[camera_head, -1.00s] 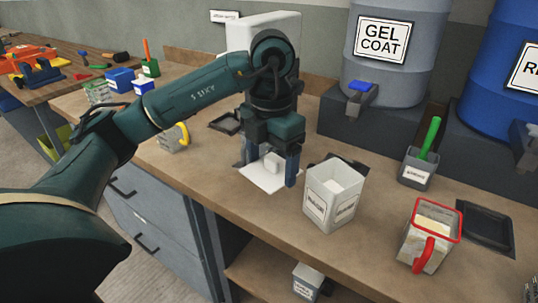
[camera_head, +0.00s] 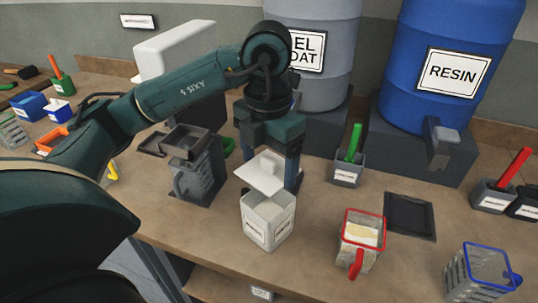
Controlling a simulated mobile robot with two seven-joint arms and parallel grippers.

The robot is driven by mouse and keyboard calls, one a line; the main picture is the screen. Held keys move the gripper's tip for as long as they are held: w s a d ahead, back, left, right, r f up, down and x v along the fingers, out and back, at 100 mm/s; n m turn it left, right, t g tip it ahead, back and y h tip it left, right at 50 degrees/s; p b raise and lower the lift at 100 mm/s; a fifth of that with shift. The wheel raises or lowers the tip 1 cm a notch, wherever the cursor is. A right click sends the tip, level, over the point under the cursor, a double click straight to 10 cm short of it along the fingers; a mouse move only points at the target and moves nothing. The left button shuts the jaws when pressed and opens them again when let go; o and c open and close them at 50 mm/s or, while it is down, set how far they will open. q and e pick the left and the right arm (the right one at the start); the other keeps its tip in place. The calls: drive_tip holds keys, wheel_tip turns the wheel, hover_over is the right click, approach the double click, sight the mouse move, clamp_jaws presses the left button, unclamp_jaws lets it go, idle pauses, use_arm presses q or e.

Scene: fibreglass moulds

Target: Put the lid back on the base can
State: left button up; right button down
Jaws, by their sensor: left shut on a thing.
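The base can is a white square container (camera_head: 267,228) with a label on its front, standing upright and open-topped on the bench. The lid, a flat white square plate (camera_head: 252,178) with a block-shaped handle on top, hangs from my left gripper (camera_head: 268,172). The gripper points down and is shut on the handle. The lid is just above and behind the can's opening in the picture, slightly left of it. The can's inside still shows in front of the lid. Whether the lid touches the back rim I cannot tell. My right gripper is not in view.
A red-rimmed cup (camera_head: 361,243) stands right of the can, with a dark flat tray (camera_head: 409,216) behind it. A blue-rimmed cup (camera_head: 480,272) is at bottom right. A dark grey device (camera_head: 197,172) stands close left. Large drums, including a blue resin one (camera_head: 450,65), stand behind.

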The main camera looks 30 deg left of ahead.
use_arm(q)
drive_tip(key=shift+f+b, duration=0.45)
drive_tip(key=shift+f, duration=0.3)
wheel_tip(320, 180, down, 3)
drive_tip(key=b, duration=0.2)
drive_tip(key=shift+f+b, duration=0.2)
drive_tip(key=shift+b, duration=0.1)
drive_tip(key=shift+f+b, duration=0.45)
drive_tip(key=shift+f, duration=0.15)
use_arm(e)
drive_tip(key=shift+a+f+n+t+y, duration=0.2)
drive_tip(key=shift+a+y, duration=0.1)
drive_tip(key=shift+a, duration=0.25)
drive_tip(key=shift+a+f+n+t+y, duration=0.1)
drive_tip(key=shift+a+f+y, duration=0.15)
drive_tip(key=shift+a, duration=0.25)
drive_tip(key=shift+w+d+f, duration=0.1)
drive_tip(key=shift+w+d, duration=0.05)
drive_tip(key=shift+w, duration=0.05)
use_arm(q)
drive_tip(key=shift+f+b, duration=0.15)
drive_tip(key=shift+b, duration=0.6)
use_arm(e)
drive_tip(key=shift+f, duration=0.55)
